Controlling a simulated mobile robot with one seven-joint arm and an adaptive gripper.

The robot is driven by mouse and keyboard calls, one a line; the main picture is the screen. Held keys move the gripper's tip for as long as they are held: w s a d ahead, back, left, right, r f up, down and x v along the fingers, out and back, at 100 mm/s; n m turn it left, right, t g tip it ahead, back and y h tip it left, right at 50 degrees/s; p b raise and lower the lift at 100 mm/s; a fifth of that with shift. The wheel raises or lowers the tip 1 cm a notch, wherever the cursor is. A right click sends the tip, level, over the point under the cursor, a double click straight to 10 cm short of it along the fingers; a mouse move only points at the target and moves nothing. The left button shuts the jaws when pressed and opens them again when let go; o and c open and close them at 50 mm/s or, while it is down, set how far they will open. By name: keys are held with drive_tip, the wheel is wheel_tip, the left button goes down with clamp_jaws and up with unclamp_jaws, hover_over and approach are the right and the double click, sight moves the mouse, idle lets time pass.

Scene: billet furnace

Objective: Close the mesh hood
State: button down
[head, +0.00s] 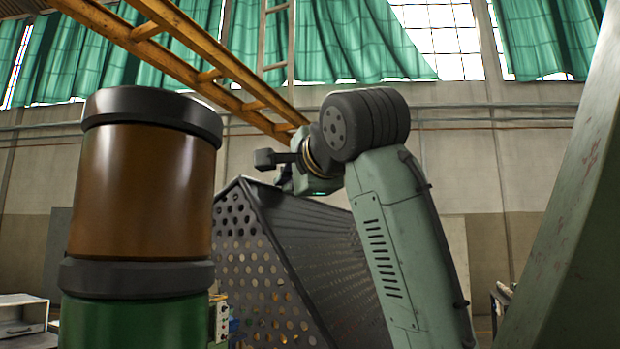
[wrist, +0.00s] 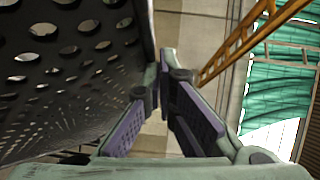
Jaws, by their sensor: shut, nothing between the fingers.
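The mesh hood (head: 255,250) is a dark, perforated metal cover in the middle of the head view, with a holed end face and a long sloping side. My arm comes down behind its upper edge, and my fingers cannot be made out there. In the wrist view the hood's holed sheet (wrist: 60,85) fills the left side, close beside my gripper (wrist: 172,76). The fingers, with purple pads, are shut and hold nothing. I cannot tell whether they touch the sheet. The hood's lower edge and hinge are hidden.
A brown and green cylinder with black bands (head: 145,195) stands large at the left. A yellow ladder-like beam (head: 190,50) crosses overhead. A green slanted surface (head: 570,200) fills the right edge. A white box (head: 22,315) is low at far left.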

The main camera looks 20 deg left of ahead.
drive_tip(key=shift+a+f, duration=0.2)
drive_tip(key=shift+a, duration=0.15)
